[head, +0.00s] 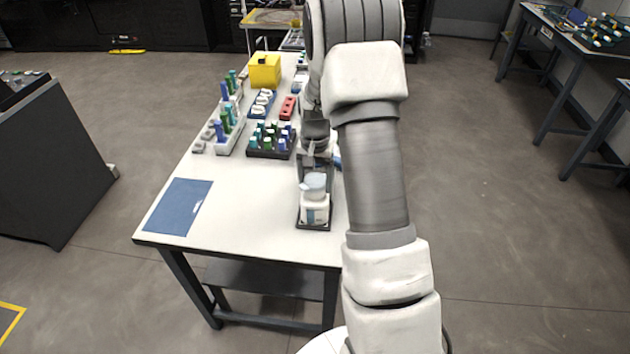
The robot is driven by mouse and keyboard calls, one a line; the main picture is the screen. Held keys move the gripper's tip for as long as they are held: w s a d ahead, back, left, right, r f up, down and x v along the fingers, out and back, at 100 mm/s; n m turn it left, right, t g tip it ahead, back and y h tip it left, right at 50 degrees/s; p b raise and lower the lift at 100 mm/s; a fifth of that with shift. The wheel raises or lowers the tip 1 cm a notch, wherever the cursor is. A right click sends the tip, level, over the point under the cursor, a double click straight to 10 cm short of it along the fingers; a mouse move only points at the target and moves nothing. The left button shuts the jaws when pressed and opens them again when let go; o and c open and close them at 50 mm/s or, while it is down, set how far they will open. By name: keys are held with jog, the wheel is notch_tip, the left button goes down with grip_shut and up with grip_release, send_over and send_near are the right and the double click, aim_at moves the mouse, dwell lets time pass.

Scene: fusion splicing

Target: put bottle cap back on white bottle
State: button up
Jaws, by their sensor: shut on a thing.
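The white bottle (315,209) stands upright near the front right part of the white table, in a dark shallow tray (302,226). It has a bluish label on its front. The pale bottle cap (314,183) is at the top of the bottle, in line with its neck. I cannot tell whether it touches the neck or hangs just above it. My gripper (312,172) reaches down from behind and is shut on the cap. The fingertips are small and partly hidden by the cap.
A blue mat (178,207) lies at the table's front left. Behind are a dark rack of vials (271,155), a pale rack of tubes (230,137), a red block (288,108) and a yellow box (264,71). The table between mat and bottle is clear.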

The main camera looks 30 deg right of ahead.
jog(key=shift+f+b, duration=0.45)
jog(key=shift+f, duration=0.2)
dwell(0.4)
jog(key=o, duration=1.2)
jog(key=shift+r+p, duration=2)
jog(key=shift+r, duration=1.05)
